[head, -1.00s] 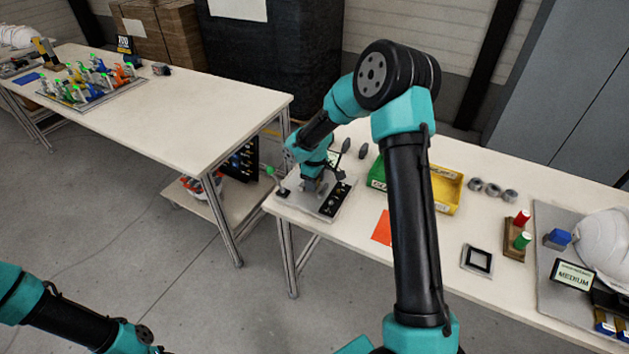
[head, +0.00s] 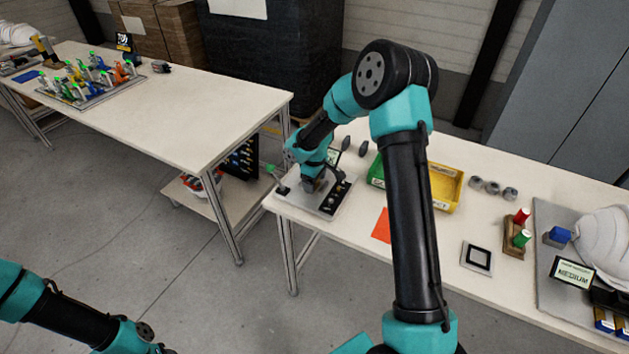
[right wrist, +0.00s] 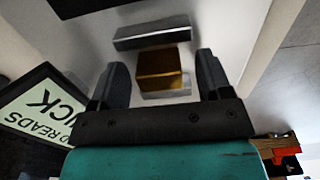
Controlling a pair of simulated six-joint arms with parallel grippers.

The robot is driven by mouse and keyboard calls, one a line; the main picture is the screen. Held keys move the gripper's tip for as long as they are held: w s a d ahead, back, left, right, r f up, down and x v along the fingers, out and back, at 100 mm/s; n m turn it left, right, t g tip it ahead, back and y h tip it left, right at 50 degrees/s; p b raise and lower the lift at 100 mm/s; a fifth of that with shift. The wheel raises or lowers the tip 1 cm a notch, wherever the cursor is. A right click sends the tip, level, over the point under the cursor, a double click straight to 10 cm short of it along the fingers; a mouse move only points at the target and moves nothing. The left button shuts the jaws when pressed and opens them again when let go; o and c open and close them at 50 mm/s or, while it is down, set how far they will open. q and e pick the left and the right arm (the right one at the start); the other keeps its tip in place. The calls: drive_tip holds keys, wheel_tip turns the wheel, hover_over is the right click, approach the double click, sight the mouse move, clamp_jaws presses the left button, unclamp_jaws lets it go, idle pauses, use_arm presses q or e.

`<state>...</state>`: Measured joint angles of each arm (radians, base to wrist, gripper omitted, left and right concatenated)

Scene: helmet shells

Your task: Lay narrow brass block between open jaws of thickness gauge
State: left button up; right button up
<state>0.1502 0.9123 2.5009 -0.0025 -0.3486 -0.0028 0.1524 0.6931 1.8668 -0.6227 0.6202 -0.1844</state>
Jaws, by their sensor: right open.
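In the right wrist view the brass block (right wrist: 163,68) lies between the two silver jaws of the thickness gauge, a long bar (right wrist: 152,32) above it and a shorter piece (right wrist: 166,94) below it in the picture. The block overlaps the shorter jaw in the view; I cannot tell whether it touches either jaw. My right gripper (right wrist: 162,76) is open, one finger on each side of the block, with gaps showing. In the head view my right gripper (head: 311,186) is low over the gauge's plate (head: 299,200), and the block is not clear there. My left gripper is out of view.
A green-knobbed lever (head: 271,169) stands at the plate's left edge. A display sign (right wrist: 40,108) is close to the gripper. Green and yellow bins (head: 447,190), an orange sheet (head: 381,226) and grey rings (head: 493,188) are farther right on the table.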

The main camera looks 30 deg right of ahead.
wheel_tip(320, 180, up, 17)
drive_tip(key=shift+r, duration=0.2)
idle(0.7)
